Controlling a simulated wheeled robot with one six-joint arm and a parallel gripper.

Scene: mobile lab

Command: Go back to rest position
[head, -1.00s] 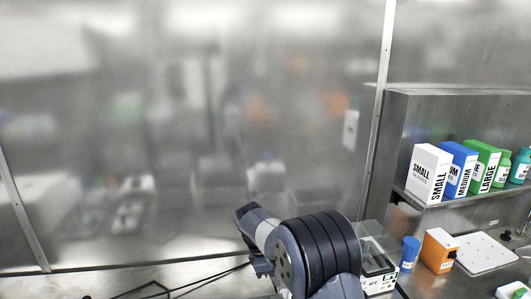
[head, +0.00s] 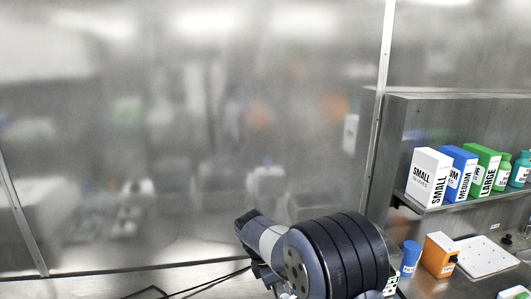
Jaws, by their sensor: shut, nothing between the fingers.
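My gripper does not show in the head view. Only links of my own arm show at the bottom centre, in front of the metal bench (head: 215,284). A dark ribbed joint is closest to the camera, with grey and white links to its left.
A shelf (head: 440,206) at the right holds a white SMALL glove box (head: 428,177), a blue MEDIUM box (head: 459,172), a green LARGE box (head: 484,170) and bottles.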

